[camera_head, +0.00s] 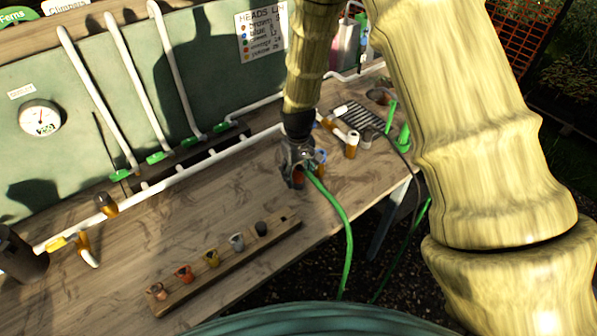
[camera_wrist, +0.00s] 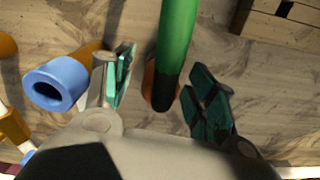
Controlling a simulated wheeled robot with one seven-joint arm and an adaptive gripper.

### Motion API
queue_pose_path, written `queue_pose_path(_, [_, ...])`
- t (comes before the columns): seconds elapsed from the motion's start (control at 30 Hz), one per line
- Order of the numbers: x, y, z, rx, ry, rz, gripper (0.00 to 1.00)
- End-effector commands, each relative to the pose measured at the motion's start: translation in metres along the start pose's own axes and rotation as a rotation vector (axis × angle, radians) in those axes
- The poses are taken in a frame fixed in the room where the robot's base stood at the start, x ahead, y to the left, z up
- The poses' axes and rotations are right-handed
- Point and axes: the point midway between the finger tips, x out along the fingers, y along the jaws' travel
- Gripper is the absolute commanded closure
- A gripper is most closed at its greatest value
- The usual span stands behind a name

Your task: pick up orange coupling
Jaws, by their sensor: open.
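My gripper (camera_head: 294,178) is low over the middle of the bench in the head view. In the wrist view my gripper (camera_wrist: 163,88) has its two teal fingers apart, with a gap between them. An orange piece (camera_wrist: 149,80), which looks like the orange coupling, shows between the fingers, mostly hidden behind a green hose with a dark end (camera_wrist: 178,45). In the head view an orange patch (camera_head: 298,174) shows at the fingers. I cannot tell whether the fingers touch it. Another orange-red fitting (camera_head: 183,272) sits in the wooden rack.
A blue-ended fitting (camera_wrist: 60,82) lies close beside the left finger. The green hose (camera_head: 341,215) runs from the gripper over the bench's front edge. The wooden rack (camera_head: 215,281) holds several fittings. White pipes and a black tray (camera_head: 357,117) lie behind. Bare bench is left of my gripper.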

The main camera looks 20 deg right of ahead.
Motion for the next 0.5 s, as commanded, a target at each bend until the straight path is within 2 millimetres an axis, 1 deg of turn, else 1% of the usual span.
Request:
queue_pose_path(0.3, [0.0029, 0.0, 0.0001, 0.0, 0.0, 0.0, 0.43])
queue_pose_path(0.37, [0.0029, -0.0001, 0.0001, 0.0, 0.0, 0.0, 0.52])
queue_pose_path(0.5, [0.0028, -0.0001, 0.0001, 0.0, 0.0, 0.0, 0.78])
